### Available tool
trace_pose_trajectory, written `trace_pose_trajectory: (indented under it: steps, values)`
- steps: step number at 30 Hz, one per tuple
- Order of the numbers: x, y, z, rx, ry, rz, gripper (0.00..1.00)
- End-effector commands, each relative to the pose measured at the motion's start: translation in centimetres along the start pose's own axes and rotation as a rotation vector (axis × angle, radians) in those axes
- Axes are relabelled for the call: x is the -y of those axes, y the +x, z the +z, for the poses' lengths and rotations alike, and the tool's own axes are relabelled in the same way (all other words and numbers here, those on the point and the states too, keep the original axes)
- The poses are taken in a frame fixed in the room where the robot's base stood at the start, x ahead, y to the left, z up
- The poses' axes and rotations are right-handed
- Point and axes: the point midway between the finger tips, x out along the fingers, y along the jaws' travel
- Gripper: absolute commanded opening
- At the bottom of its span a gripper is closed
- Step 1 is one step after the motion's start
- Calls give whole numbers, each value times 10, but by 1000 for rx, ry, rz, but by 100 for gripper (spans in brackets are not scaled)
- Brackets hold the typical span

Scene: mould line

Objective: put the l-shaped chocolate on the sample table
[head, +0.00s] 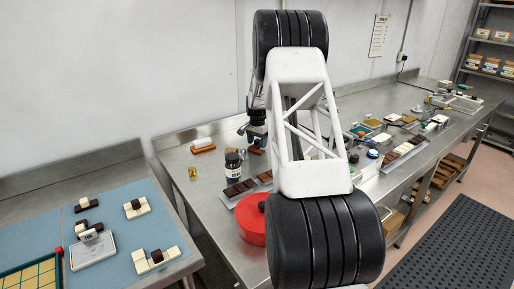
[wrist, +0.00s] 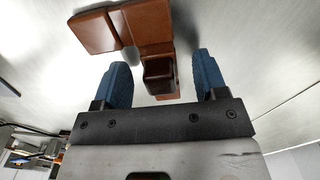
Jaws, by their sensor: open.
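My gripper (wrist: 162,78) is open, with its blue fingertips on either side of a brown chocolate piece (wrist: 148,22). The piece is made of joined square blocks, with a darker block (wrist: 158,75) between the fingers; it looks L-shaped, but its full outline is partly cut off. In the head view, my gripper (head: 256,138) is low over the steel bench, largely hidden behind my arm, and a bit of brown (head: 257,150) shows under it. I take the blue-topped table (head: 110,201) at left for the sample table; several small chocolate pieces stand on it.
A dark jar (head: 233,166), a small gold item (head: 193,172) and a red round container (head: 252,222) stand nearby. The blue table has bare room between its pieces.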

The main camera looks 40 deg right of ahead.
Motion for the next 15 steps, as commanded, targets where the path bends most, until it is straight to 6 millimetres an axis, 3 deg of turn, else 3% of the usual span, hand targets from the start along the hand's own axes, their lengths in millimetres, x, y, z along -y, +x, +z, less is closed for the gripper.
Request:
trace_pose_trajectory:
  steps: [9,15]
  values:
    - [0,0,0,0,0,0,64]
    - [0,0,0,0,0,0,34]
